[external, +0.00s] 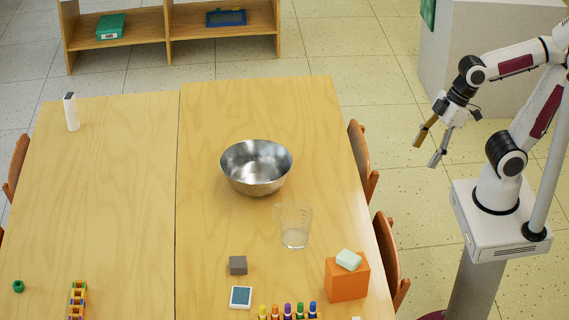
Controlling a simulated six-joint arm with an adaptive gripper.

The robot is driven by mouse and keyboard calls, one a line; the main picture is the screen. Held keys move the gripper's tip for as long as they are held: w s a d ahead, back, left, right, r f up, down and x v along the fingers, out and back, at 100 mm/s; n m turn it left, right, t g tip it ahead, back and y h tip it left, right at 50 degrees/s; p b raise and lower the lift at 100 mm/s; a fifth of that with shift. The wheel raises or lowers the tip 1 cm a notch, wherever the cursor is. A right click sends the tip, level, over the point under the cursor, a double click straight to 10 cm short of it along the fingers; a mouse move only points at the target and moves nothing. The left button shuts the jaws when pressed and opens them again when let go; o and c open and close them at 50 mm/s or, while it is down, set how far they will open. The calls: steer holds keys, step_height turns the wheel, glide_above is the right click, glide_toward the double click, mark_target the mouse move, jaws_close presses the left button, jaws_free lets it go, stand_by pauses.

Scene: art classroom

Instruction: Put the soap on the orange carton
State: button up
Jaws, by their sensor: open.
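The soap (348,259) is a pale mint-white block. It lies on top of the orange carton (347,282), slightly askew, near the front right edge of the table. The carton stands upright on the table. My gripper (431,154) is open and empty. It hangs past the table's right side, above the floor, well apart from the soap and the carton.
A metal bowl (256,167), a clear beaker (294,225), a grey block (238,265) and several coloured markers (287,311) are on the table (215,120). Chairs (389,258) stand along its right edge. The table's left half is mostly clear.

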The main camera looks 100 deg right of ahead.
steer(key=s+d+m+h, duration=0.1)
steer(key=s+d+m, duration=0.1)
steer(key=s, duration=0.3)
steer(key=shift+s+d, duration=0.25)
steer(key=shift+d, duration=0.15)
steer(key=shift+f, duration=0.1)
stand_by(1.0)
